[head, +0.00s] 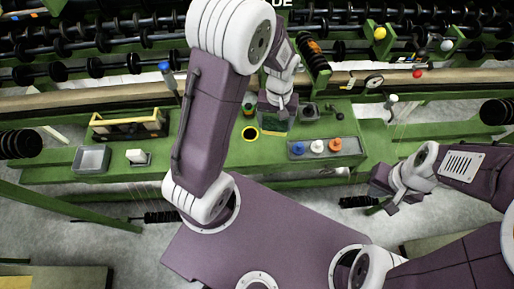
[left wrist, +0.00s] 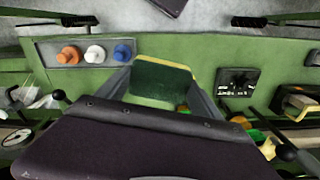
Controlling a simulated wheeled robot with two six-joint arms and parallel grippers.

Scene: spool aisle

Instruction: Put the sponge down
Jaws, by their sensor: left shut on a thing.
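The sponge (head: 275,125), dark green with a yellow edge, is over the green bench just left of the tray of coloured knobs. My left gripper (head: 277,108) is shut on it from above. In the left wrist view the sponge (left wrist: 162,80) sits between the two grey fingers, its green face showing. I cannot tell whether its underside touches the bench. My right gripper (head: 384,188) is at the right, in front of the bench and away from the sponge. Its fingers are too small to read.
The grey tray (head: 348,148) with orange, white and blue knobs is close right of the sponge. A grey bin (head: 91,160) and a wooden rack (head: 128,124) stand further left.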

